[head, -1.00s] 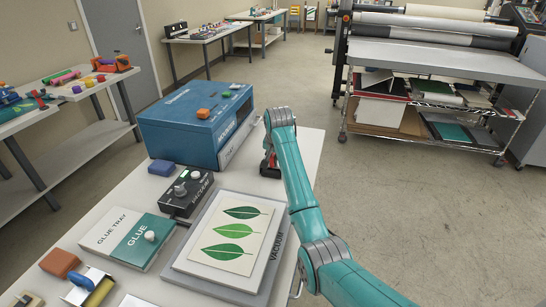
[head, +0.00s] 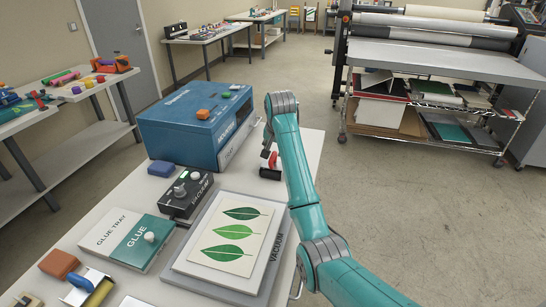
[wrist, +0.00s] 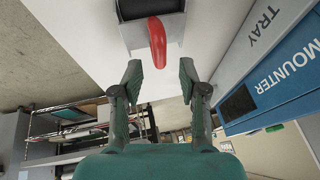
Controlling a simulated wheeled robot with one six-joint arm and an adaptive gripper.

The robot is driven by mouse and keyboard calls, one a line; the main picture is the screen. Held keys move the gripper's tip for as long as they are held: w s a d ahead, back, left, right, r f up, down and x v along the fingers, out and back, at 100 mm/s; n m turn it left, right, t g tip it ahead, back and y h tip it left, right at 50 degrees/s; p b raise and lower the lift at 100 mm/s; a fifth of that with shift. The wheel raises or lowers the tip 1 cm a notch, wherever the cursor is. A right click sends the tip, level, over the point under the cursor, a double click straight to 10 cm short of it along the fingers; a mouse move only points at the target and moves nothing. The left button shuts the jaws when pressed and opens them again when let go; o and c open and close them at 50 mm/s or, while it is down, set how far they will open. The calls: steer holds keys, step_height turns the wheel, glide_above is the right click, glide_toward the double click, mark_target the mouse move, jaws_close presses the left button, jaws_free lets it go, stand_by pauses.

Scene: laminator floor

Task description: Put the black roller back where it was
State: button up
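The black roller (head: 270,173) rests on the white table near its right edge, just right of the blue mounter box (head: 190,130). Its red handle (head: 273,159) points up. In the wrist view the black roller (wrist: 150,8) shows at the top, in a grey frame, with the red handle (wrist: 157,42) reaching toward my fingers. My gripper (wrist: 160,68) is open, its fingers apart on either side of the handle's end, and holds nothing. In the head view my gripper is mostly hidden behind my arm.
A black vacuum control box (head: 187,191), a blue block (head: 161,168), a glue tray (head: 125,240) and a vacuum board (head: 205,285) with leaf prints share the table. The laminator (head: 430,55) stands at the back right. The floor between is clear.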

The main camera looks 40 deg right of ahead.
steer(key=v, duration=0.6)
steer(key=shift+s, duration=0.1)
stand_by(0.4)
